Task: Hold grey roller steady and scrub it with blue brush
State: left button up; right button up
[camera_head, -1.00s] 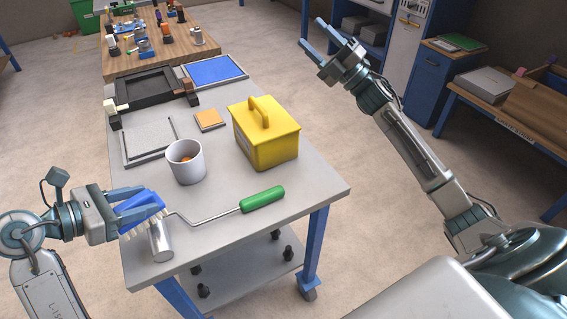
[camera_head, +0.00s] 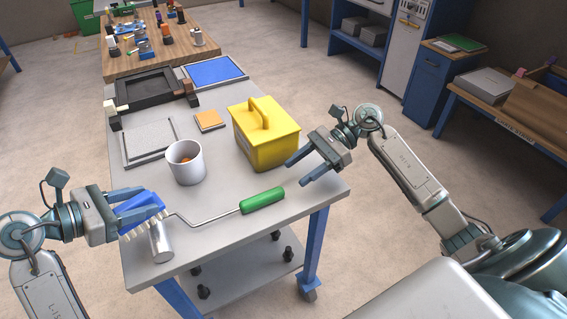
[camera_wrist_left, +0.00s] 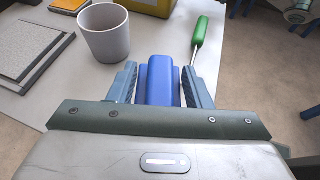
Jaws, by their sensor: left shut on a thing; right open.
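The grey roller (camera_head: 161,242) lies at the near left corner of the table. Its bent wire frame leads right to a green handle (camera_head: 262,200), which also shows in the left wrist view (camera_wrist_left: 201,31). My left gripper (camera_head: 143,205) is shut on the blue brush (camera_head: 140,210), whose pale bristles are beside or over the roller's top end; I cannot tell whether they touch it. In the left wrist view the blue brush (camera_wrist_left: 160,82) sits between the fingers. My right gripper (camera_head: 295,170) is open and empty, near the table's right edge, above and right of the green handle.
A yellow lidded box (camera_head: 268,150) stands just left of my right gripper. A white cup (camera_head: 186,163) stands behind the brush. Trays and an orange pad (camera_head: 209,120) lie farther back. The grey table (camera_head: 300,212) is clear around the handle.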

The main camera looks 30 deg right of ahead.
aim_at(265, 194)
jog(key=x, duration=1.1)
jog(key=shift+a, duration=0.25)
jog(key=c, duration=1)
jog(key=shift+c, duration=0.2)
